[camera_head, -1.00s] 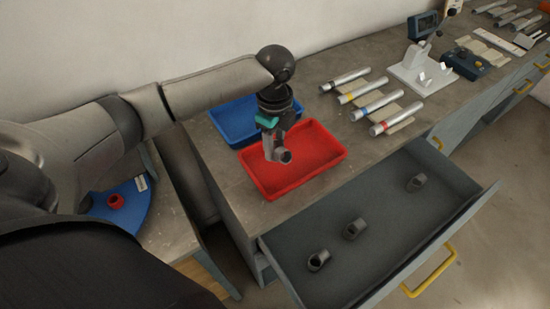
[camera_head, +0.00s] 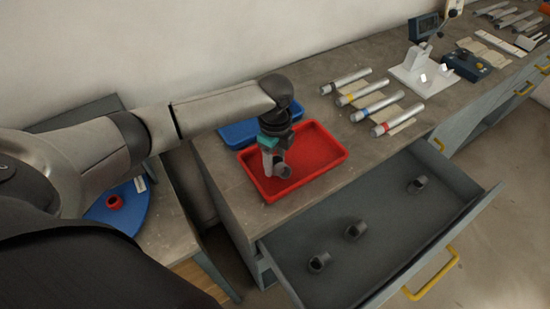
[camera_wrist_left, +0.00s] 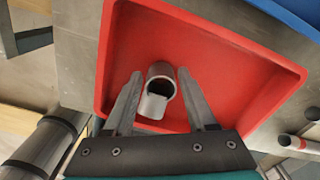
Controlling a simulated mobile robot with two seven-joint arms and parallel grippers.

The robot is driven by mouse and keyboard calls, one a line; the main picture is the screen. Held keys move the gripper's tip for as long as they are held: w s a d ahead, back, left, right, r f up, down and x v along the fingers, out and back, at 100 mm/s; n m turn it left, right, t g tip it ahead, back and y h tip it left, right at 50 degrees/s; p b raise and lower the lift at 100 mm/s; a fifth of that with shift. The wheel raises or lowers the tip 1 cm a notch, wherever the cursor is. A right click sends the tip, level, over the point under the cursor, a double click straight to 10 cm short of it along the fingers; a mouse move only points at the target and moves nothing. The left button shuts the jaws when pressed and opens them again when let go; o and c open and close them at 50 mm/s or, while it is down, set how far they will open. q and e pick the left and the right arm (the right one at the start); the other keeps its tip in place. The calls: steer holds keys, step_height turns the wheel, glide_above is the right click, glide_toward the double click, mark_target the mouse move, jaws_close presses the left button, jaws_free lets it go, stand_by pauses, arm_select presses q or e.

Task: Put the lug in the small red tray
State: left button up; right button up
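The small red tray (camera_head: 330,179) lies on the bench, and it fills much of the left wrist view (camera_wrist_left: 230,60). A grey lug (camera_head: 283,171) is in the tray's left part, low against its floor. In the left wrist view the lug (camera_wrist_left: 160,82) shows its round opening and sits between my left fingertips. My left gripper (camera_head: 273,164) reaches down into the tray. In the left wrist view its fingers (camera_wrist_left: 160,85) stand apart on both sides of the lug, with narrow gaps beside it. My right gripper is not in view.
The open drawer (camera_head: 400,235) in front holds a near lug (camera_head: 319,262), a middle lug (camera_head: 355,230) and a far lug (camera_head: 417,184). A blue tray (camera_head: 236,133) sits behind the red one. Several banded tubes (camera_head: 370,108) lie to the right. A red ring (camera_head: 115,202) lies at left.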

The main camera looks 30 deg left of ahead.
mark_target(276, 160)
arm_select(q)
steer(key=shift+o, duration=1.2)
steer(key=shift+r, duration=0.1)
step_height(276, 160, up, 12)
steer(key=p, duration=0.1)
